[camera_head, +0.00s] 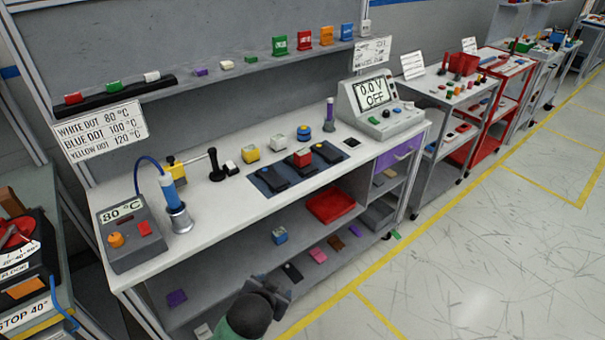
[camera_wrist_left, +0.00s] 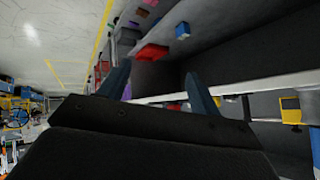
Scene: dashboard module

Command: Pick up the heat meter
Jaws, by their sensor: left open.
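A small yellow device (camera_head: 176,168) stands on the white workbench (camera_head: 225,193), behind a blue-handled tool in a metal holder. It looks like the heat meter, but no label on it is readable. A yellow device with a dark face also shows at the right of the left wrist view (camera_wrist_left: 290,110). My left gripper (camera_head: 274,289) is low in front of the bench, below the bench top and well apart from the yellow device. In the left wrist view its two fingers (camera_wrist_left: 158,80) are spread with nothing between them. My right gripper is not in view.
A grey box reading 80 °C (camera_head: 127,235) stands at the bench's left end. A black stand (camera_head: 215,165), small blocks and a dark pad lie to the right. A grey meter reading 0.0 V OFF (camera_head: 380,107) is at the far end. The lower shelf holds a red tray (camera_head: 331,205).

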